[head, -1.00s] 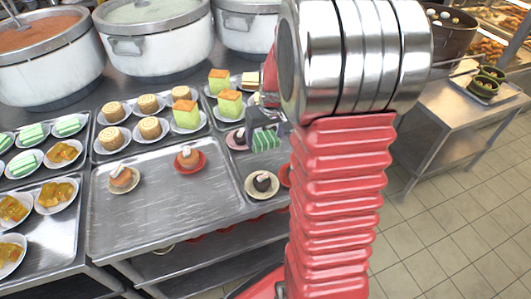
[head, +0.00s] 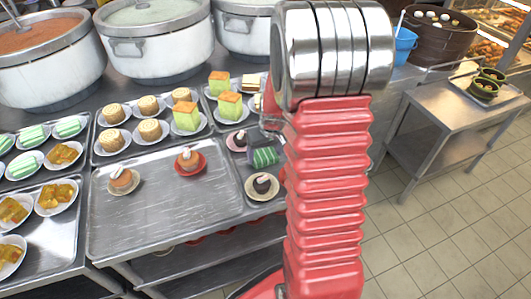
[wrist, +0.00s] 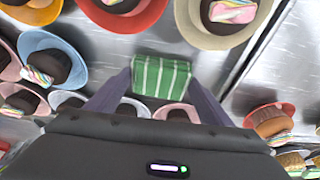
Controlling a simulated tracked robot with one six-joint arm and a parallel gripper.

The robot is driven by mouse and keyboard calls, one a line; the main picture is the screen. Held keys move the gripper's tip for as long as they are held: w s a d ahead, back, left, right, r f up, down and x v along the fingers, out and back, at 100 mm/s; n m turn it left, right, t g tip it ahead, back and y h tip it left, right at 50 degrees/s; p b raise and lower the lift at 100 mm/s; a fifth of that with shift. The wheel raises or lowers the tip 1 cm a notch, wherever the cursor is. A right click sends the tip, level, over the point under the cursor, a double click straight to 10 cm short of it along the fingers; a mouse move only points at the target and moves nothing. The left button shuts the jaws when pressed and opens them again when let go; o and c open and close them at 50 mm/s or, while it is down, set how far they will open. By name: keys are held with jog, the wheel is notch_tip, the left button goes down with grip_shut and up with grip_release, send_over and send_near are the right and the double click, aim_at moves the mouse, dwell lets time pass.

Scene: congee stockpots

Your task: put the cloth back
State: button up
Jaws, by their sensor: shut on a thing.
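The cloth is green with white stripes, folded into a small pad. In the wrist view the cloth (wrist: 160,77) sits between the two fingers of my gripper (wrist: 160,84), which is shut on it. In the head view the cloth (head: 265,157) shows just left of my red arm, over the small tray of desserts at the right. Most of my gripper is hidden behind my arm there. I cannot tell whether the cloth touches the tray or hangs above it.
Dark-topped desserts on coloured plates, such as one on a cream plate (head: 262,186), crowd around the cloth. A large metal tray (head: 150,220) at left has bare room. White stockpots (head: 160,40) stand behind. A blue bucket (head: 404,43) and a steel cart (head: 450,112) are at right.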

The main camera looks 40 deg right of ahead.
jog(key=o, duration=1.1)
jog(key=v, duration=1.2)
jog(key=shift+s+a+r, duration=0.1)
jog(key=s+a+r+n+t, duration=0.1)
jog(key=s+a+r, duration=0.4)
jog(key=s+a, duration=0.3)
jog(key=s+a+r+n+t, duration=0.1)
jog(key=s+a+r, duration=0.5)
jog(key=a, duration=0.8)
jog(key=shift+s+a+n+t+y, duration=0.4)
jog(key=shift+s+n, duration=0.1)
jog(key=shift+s, duration=0.45)
